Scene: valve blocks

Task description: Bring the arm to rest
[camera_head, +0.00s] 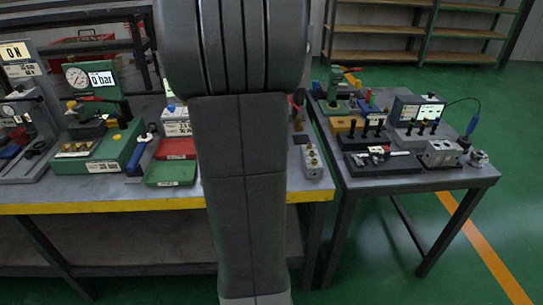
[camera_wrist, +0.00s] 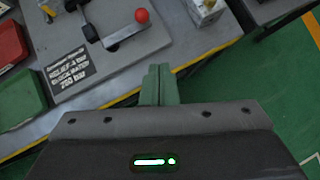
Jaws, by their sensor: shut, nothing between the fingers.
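My gripper (camera_wrist: 160,85) shows in the wrist view with its two green fingers together and nothing between them. It is over the front edge of the workbench (camera_wrist: 115,112), in front of a grey plate with a printed label and a black-and-metal lever with a red ball knob (camera_wrist: 142,16). In the head view my arm fills the middle from top to bottom and hides part of the workbench. The gripper itself cannot be seen there.
A red tray (camera_head: 177,148) and a green tray (camera_head: 172,174) lie left of my arm. A metal block (camera_head: 312,161) sits at the bench's right end. A second table (camera_head: 425,182) with fixtures stands to the right. Green floor is open beyond it.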

